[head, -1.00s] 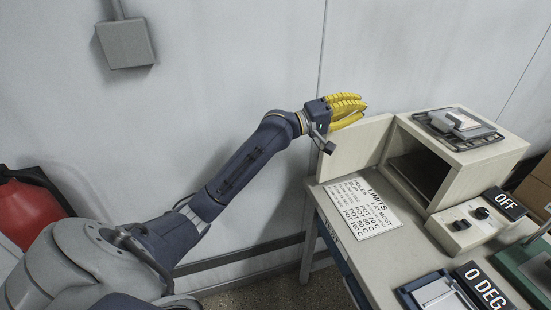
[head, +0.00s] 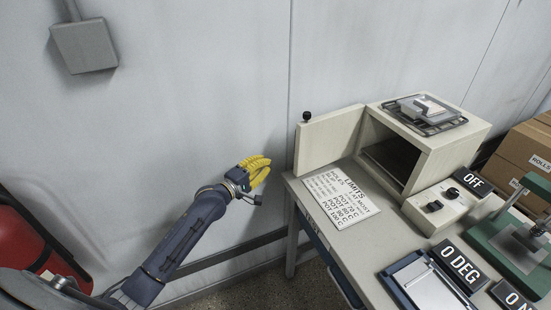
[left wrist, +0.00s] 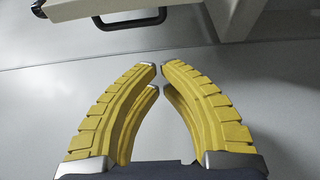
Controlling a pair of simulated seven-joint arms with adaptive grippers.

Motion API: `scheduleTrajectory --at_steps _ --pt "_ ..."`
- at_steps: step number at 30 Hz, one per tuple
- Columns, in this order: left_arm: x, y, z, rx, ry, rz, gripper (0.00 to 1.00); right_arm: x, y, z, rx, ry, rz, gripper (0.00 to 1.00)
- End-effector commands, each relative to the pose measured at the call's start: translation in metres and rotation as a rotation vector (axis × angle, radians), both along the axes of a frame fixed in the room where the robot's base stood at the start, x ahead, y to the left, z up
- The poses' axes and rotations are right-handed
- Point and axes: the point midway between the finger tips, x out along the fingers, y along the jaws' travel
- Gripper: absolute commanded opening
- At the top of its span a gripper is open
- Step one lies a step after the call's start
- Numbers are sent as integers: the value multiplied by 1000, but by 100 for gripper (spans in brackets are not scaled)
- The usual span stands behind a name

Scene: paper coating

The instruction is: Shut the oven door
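The oven (head: 455,150) is a beige box on the table, and its dark opening shows. Its door (head: 330,140) stands wide open, swung out to the left, with a black handle end (head: 306,116) at its free edge. My left gripper (head: 262,168) is left of the door and apart from it, near the wall. In the left wrist view its yellow fingers (left wrist: 158,68) curve together, tips almost meeting, with nothing between them. A pale panel with a black bar handle (left wrist: 132,20), apparently the door, shows ahead of the fingertips. My right gripper is not in view.
A limits sheet (head: 341,194) lies on the table (head: 368,250) before the oven. A control box (head: 435,207) with an OFF sign (head: 472,180) stands beside it. A tray with a block (head: 425,112) sits on the oven.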

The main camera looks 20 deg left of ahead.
Motion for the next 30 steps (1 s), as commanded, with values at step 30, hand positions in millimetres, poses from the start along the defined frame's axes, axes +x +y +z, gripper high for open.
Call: scheduleTrajectory --at_steps 30 --pt "70 -59 1 -3 -1 -1 0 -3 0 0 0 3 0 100"
